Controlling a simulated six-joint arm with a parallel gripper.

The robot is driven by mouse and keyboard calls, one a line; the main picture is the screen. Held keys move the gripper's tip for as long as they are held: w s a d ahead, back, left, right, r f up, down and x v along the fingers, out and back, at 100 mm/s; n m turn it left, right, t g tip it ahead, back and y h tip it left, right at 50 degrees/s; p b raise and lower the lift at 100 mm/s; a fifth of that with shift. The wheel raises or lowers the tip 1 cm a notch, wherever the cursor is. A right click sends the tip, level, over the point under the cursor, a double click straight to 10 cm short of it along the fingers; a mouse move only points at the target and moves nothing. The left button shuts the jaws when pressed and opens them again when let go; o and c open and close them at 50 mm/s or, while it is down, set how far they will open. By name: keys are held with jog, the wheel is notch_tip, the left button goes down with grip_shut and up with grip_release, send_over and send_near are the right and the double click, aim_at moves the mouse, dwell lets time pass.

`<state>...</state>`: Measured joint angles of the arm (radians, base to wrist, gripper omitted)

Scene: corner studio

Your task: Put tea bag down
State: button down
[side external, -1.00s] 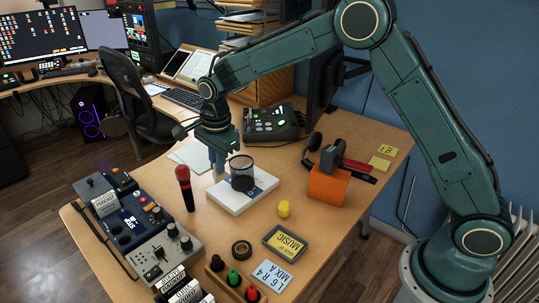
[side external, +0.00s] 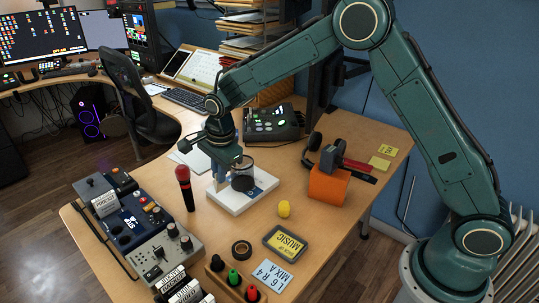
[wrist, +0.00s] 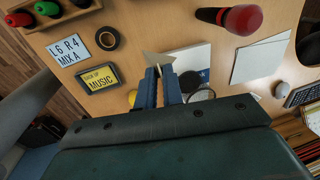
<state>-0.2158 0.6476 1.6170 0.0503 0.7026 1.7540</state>
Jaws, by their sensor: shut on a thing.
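My gripper (wrist: 160,75) points down with its blue fingers close together on a pale, flat, pointed thing, which I take to be the tea bag (wrist: 157,58). It shows at the fingertips in the wrist view; in the side view I cannot make it out. Whether the tea bag touches the box is unclear.
A red microphone (side external: 186,187) stands close left of the box. A yellow egg-shaped thing (side external: 284,209), a tape roll (side external: 241,249) and a MUSIC case (side external: 285,243) lie in front. Headphones rest by an orange block (side external: 327,187) at right. Control panels (side external: 133,222) fill the left edge.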

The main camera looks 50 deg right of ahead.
notch_tip(320, 180, down, 13)
jog(key=shift+r, duration=0.1)
dwell(0.3)
jog(key=shift+f, duration=2.2)
jog(key=c, duration=1.5)
grip_release()
jog(key=shift+r, duration=0.15)
notch_tip(320, 180, up, 12)
jog(key=s, duration=0.2)
jog(key=shift+f, duration=0.2)
